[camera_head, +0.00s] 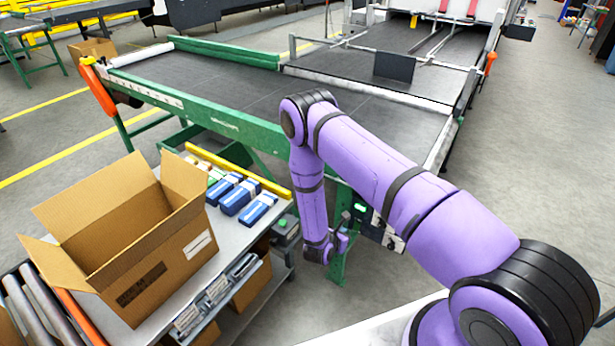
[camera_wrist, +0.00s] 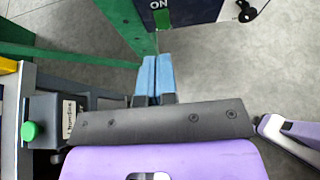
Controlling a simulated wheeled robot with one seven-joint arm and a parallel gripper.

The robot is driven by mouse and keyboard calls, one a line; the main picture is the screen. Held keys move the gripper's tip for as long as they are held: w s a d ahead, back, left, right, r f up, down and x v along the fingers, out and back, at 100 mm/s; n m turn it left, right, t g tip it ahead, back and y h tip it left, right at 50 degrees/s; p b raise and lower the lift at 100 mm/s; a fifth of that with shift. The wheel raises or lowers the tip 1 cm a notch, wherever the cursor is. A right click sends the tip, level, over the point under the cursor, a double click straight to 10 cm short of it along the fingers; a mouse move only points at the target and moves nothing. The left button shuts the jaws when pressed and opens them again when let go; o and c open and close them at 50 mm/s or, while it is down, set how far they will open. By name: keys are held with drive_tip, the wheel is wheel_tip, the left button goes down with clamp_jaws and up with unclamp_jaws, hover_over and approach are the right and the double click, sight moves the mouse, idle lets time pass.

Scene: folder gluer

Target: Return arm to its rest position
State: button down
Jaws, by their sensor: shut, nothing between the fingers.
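My purple arm reaches out from the lower right in the head view, bends at the elbow and hangs down beside the conveyor. My gripper (camera_wrist: 154,75) shows in the wrist view with its two blue fingers side by side, shut and empty. In the head view the hand end hangs low, right of the work table, and its fingers cannot be made out.
An open cardboard box (camera_head: 150,265) stands on the work table (camera_head: 232,237) at left, near several blue-and-white cartons (camera_head: 239,197). The green-framed conveyor (camera_head: 215,118) lies behind my arm. Floor at right (camera_head: 545,165) is clear.

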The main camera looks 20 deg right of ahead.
drive_tip(key=d+r+m+g+h, duration=0.15)
drive_tip(key=r+m, duration=0.35)
drive_tip(key=r, duration=0.8)
drive_tip(key=s+d+r+m+g, duration=0.1)
drive_tip(key=d+r+m+g, duration=0.2)
drive_tip(key=r, duration=1.1)
drive_tip(key=d+r+m+g, duration=0.15)
drive_tip(key=r+m, duration=0.45)
drive_tip(key=r, duration=0.7)
drive_tip(key=s+a+r+m+g+y, duration=0.15)
drive_tip(key=s+r+m+y, duration=0.45)
drive_tip(key=s+r, duration=0.8)
drive_tip(key=s+a+r+m+t+y, duration=0.2)
drive_tip(key=s+a+r, duration=0.2)
drive_tip(key=s, duration=0.3)
drive_tip(key=s+a+r+m+t+y, duration=0.3)
drive_tip(key=s+a+r, duration=0.1)
drive_tip(key=s, duration=0.4)
drive_tip(key=shift+r+m, duration=0.3)
drive_tip(key=shift+r, duration=0.6)
